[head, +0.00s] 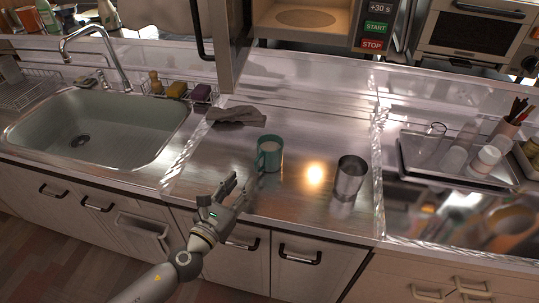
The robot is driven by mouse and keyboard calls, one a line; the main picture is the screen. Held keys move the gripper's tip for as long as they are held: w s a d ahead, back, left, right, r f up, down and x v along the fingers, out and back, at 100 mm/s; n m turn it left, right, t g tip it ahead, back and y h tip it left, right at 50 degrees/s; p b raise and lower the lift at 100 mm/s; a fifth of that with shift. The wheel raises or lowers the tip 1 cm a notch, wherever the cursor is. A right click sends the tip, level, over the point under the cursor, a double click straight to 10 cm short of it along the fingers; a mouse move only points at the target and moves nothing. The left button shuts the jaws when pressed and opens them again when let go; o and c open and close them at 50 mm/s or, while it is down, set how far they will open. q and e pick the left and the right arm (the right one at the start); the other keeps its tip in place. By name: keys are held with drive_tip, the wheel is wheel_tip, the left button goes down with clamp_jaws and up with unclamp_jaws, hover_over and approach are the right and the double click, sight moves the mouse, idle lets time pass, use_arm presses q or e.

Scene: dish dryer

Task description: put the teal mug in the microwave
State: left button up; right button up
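My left gripper (239,187) is at the counter's front edge, to the left of and nearer than the mug. Its fingers are apart with nothing between them, and it does not touch the mug. The microwave (256,28) is at the top, behind the counter. Its door (229,45) is swung open on the left and the turntable (305,17) inside looks empty. Its upper part is out of frame. My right gripper is not in view.
A metal tumbler (348,180) stands right of the mug. A crumpled grey cloth (236,115) lies behind the mug, below the door. A sink (95,130) with a faucet is on the left. A tray (418,157) with cups is on the right. The counter between mug and microwave is mostly clear.

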sight(255, 163)
use_arm(q)
drive_tip(key=x, duration=0.9)
drive_tip(key=shift+w+d, duration=0.15)
drive_tip(key=shift+r, duration=0.1)
clamp_jaws()
drive_tip(key=shift+r, duration=0.1)
